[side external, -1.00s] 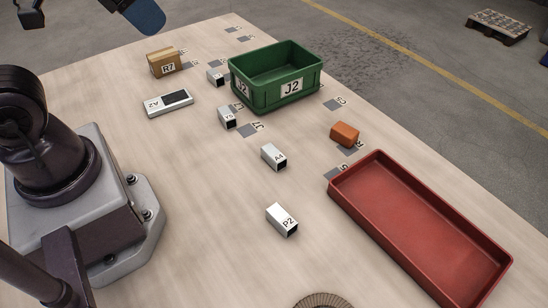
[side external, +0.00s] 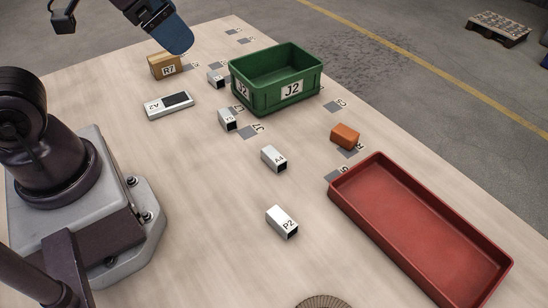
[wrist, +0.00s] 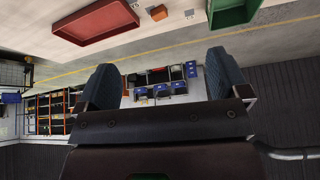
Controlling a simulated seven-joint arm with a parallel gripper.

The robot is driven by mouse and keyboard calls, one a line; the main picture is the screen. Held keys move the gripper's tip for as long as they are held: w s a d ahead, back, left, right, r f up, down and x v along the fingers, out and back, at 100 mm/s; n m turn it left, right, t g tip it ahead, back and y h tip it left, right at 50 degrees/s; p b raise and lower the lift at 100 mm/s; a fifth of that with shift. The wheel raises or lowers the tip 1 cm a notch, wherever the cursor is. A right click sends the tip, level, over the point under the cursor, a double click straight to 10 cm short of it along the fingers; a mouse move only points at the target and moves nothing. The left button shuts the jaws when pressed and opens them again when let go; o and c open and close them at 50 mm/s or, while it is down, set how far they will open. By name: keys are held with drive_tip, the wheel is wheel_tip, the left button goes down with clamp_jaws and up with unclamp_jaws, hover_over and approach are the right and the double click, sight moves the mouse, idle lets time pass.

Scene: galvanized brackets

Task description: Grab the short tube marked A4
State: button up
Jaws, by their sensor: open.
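The short tube marked A4 (side external: 273,158) is a small white-grey square tube with a dark open end, lying on the wooden table in the middle of the side view. My gripper shows at the top left of the side view, where a blue finger (side external: 167,32) hangs above the far part of the table, well away from A4. In the wrist view my gripper (wrist: 166,85) has its two blue fingers wide apart with nothing between them. I cannot make out the A4 label in the wrist view.
A similar tube P2 (side external: 282,221) lies nearer, and others (side external: 228,119) lie farther back. A green bin J2 (side external: 262,99), a cardboard box R7 (side external: 164,66), a flat plate A2 (side external: 169,105), an orange block (side external: 344,136) and a red tray (side external: 374,216) surround A4. Bare table separates them.

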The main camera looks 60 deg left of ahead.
drive_tip(key=w+d+f+m, duration=0.4)
drive_tip(key=w+f+m, duration=0.1)
drive_tip(key=f, duration=0.3)
drive_tip(key=w+d+f+m, duration=0.3)
drive_tip(key=w+f+m, duration=0.15)
drive_tip(key=f, duration=0.45)
drive_tip(key=m+t+y, duration=0.3)
drive_tip(key=m+t, duration=0.2)
drive_tip(key=m, duration=1.2)
approach(273, 155)
drive_tip(key=f, duration=0.1)
drive_tip(key=w+f, duration=0.1)
drive_tip(key=shift+a+f, duration=0.25)
drive_tip(key=shift+a, duration=0.05)
drive_tip(key=m, duration=0.1)
drive_tip(key=m+t, duration=0.1)
drive_tip(key=shift+s+a+f+m+h, duration=0.1)
drive_tip(key=shift+a+f+m+h, duration=0.1)
drive_tip(key=shift+m+h, duration=0.15)
drive_tip(key=m, duration=0.2)
drive_tip(key=m+t+h, duration=0.1)
drive_tip(key=m, duration=0.1)
drive_tip(key=shift+s+a+r+t, duration=0.1)
drive_tip(key=shift+s+a+t, duration=0.05)
drive_tip(key=shift+t, duration=0.15)
drive_tip(key=shift+m, duration=0.4)
drive_tip(key=x, duration=0.7)
drive_tip(key=shift+w, duration=0.25)
drive_tip(key=shift+c, duration=0.4)
